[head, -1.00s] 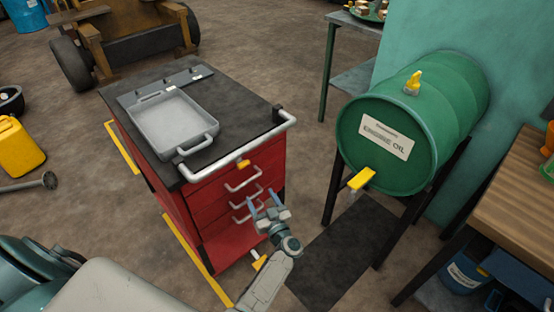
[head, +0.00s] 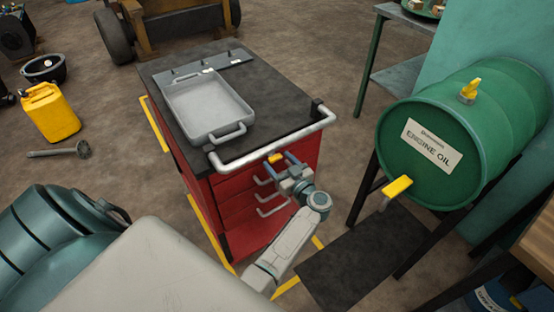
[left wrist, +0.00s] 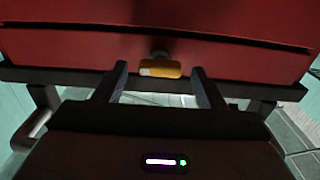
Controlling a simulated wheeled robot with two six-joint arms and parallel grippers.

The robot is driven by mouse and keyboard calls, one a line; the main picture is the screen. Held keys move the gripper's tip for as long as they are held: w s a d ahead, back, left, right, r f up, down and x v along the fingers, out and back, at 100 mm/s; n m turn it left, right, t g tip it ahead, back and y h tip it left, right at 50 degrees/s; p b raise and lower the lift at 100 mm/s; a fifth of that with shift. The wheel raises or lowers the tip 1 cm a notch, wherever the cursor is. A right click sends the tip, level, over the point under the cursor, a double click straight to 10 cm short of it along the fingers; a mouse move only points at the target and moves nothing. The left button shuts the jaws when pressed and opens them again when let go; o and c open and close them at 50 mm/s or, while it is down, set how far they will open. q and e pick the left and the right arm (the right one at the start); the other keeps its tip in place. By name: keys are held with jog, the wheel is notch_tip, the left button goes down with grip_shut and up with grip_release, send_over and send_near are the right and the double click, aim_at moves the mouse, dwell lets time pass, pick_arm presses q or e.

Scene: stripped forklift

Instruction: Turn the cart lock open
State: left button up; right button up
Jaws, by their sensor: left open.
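The cart lock (head: 275,158) is a small yellow knob at the top of the red tool cart's front (head: 232,203), just under the grey push handle. In the left wrist view the lock (left wrist: 160,68) shows as a short yellow bar lying across, on a small stem below a red panel. My left gripper (head: 279,162) is open at the cart front, pointing at the lock. In the left wrist view its two fingers stand on either side of the lock, with gaps on both sides. Whether the fingertips reach around it is unclear. My right gripper is out of view.
The push handle (head: 272,149) runs close above my left gripper, and drawer handles (head: 272,208) lie below. A grey tray (head: 207,103) sits on the cart top. Dark floor mat (head: 365,255) lies between.

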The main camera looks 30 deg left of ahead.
pick_arm(q)
jog(key=shift+w+a, duration=0.1)
jog(key=shift+a, duration=0.05)
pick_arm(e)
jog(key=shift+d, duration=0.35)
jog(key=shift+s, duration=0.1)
pick_arm(q)
jog(key=c, duration=1)
